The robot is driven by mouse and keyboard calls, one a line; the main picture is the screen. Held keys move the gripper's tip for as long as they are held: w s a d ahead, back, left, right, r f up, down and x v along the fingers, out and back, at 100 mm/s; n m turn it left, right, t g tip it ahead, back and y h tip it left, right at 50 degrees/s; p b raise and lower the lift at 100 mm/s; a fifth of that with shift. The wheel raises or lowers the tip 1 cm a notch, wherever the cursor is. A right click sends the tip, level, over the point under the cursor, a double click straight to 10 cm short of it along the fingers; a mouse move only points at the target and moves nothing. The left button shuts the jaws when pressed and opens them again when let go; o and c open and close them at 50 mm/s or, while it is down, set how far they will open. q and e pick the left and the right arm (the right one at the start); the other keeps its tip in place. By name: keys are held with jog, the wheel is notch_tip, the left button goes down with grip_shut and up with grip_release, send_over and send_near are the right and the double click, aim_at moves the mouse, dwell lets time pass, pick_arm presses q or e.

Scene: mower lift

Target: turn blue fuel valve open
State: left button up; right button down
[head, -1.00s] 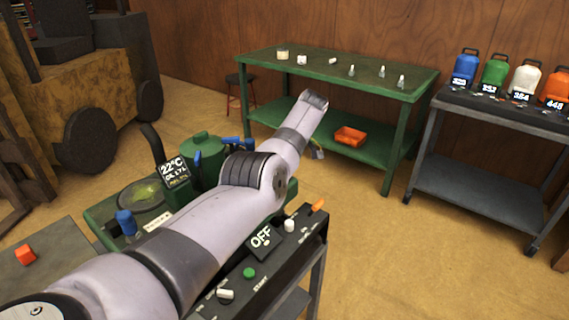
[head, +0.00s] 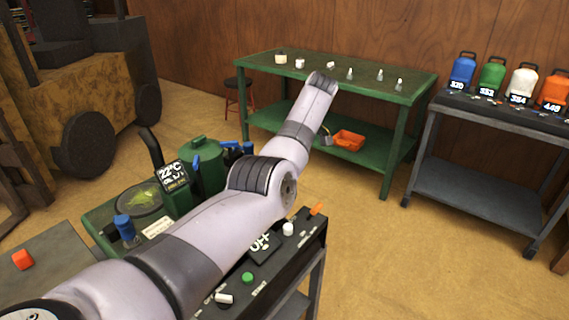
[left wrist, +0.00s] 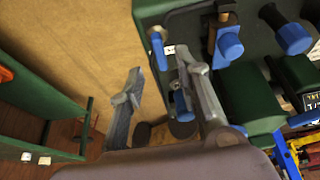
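My left arm crosses the head view and hides part of the green mower (head: 100,217). My left gripper (left wrist: 163,95) shows in the left wrist view, its two grey fingers apart with nothing held between them. A small blue lever (left wrist: 158,50) sits on the mower's edge beyond the fingers. Another blue part (left wrist: 181,105) shows just beside the right finger, partly hidden. Blue handles (head: 234,147) show behind my arm in the head view. I cannot tell which blue part is the fuel valve or how it is turned. My right gripper is out of view.
A black control cart (head: 270,275) stands in front of the mower.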

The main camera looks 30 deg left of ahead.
pick_arm(q)
jog(key=v, duration=0.5)
jog(key=shift+d+r, duration=0.1)
jog(key=shift+r, duration=0.1)
